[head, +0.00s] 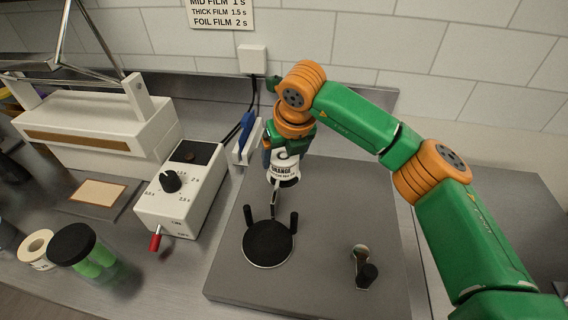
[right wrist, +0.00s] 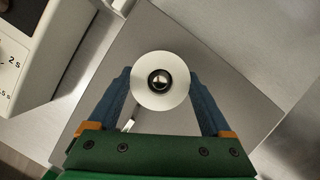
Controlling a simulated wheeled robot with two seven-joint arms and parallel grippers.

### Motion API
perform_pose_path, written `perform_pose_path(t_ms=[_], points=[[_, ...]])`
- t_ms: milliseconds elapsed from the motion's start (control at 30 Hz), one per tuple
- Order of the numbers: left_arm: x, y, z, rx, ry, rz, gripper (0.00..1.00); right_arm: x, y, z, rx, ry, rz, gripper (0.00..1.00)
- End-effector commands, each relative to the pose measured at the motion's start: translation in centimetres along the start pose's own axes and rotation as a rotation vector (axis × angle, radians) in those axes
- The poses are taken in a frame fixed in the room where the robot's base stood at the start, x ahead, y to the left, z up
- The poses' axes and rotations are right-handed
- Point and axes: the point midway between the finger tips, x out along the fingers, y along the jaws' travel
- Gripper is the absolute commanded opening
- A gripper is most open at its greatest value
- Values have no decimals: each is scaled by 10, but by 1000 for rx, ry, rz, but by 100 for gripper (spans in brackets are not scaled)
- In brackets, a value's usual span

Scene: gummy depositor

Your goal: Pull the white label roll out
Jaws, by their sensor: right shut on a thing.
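A white roll printed "ORANGE" (head: 284,168) is between the fingers of my right gripper (head: 280,156), above the back of the grey plate. In the right wrist view the roll (right wrist: 144,94) is a white ring with a dark core, with a blue finger on each side. My right gripper is shut on it. The roll's underside looks dark in the head view; I cannot tell whether it touches the plate. My left gripper is not in view.
The grey plate (head: 325,220) carries a black disc (head: 267,243) with two posts and a small black-knobbed lever (head: 366,274). At left are a white dial box (head: 182,190), a sealer (head: 95,125), another roll (head: 37,248) and a black-lidded jar (head: 72,243).

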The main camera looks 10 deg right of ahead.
Motion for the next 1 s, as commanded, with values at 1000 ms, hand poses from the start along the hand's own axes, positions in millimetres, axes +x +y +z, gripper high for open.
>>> perform_pose_path(t_ms=[1000], points=[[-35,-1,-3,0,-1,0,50,-45,0,17,0,-1,0,0]])
